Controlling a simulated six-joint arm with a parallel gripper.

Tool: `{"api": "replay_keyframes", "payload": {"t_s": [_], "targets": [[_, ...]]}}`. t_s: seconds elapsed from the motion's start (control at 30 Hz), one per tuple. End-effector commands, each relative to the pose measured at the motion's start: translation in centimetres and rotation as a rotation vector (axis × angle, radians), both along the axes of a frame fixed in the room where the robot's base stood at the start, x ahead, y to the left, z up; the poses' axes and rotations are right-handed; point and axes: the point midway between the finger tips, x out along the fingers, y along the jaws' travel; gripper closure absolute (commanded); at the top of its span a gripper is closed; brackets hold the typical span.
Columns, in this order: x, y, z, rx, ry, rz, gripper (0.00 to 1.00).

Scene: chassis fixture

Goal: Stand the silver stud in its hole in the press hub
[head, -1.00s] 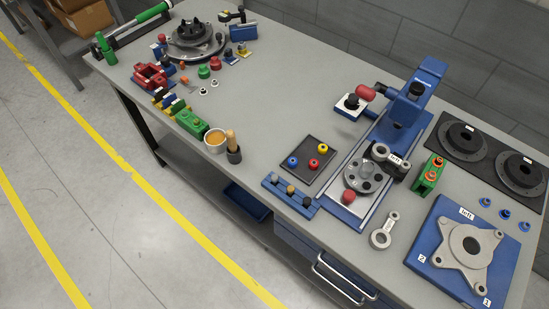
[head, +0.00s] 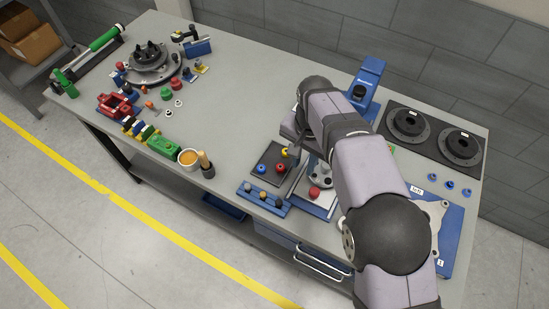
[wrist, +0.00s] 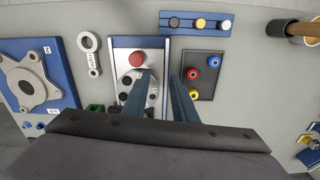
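The silver stud (wrist: 173,22) stands in a blue rack (wrist: 187,32) beside a brass stud and a black one; it is also in the head view (head: 277,201). The press hub, a grey disc with several dark holes (wrist: 134,90), sits on the press bed behind a red knob (wrist: 136,59). In the head view my arm partly covers the hub (head: 320,174). My gripper (wrist: 161,76) is open and empty, its blue fingers apart above the area between the hub and the dark tray. A finger hides part of the hub.
The dark tray (wrist: 204,88) with red, blue and yellow pieces lies beside the press bed. A loose grey link (wrist: 90,55) and a blue plate with a grey flange (wrist: 30,75) lie on the other side. Bare table surrounds the rack.

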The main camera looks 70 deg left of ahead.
Motion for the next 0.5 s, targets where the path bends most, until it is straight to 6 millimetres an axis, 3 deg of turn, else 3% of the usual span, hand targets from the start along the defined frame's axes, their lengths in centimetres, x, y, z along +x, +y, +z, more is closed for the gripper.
{"api": "replay_keyframes", "payload": {"t_s": [0.03, 0.2, 0.33, 0.5], "targets": [[-3.3, 1.1, 0.1, -0.002, 0.0, 0.035, 0.75], [-10.7, 2.8, -0.3, 0.001, -0.001, 0.094, 0.75], [-14.0, 3.1, -0.6, 0.001, 0.0, 0.117, 0.75], [-15.3, 3.2, -0.8, 0.001, 0.0, 0.125, 0.75]]}}
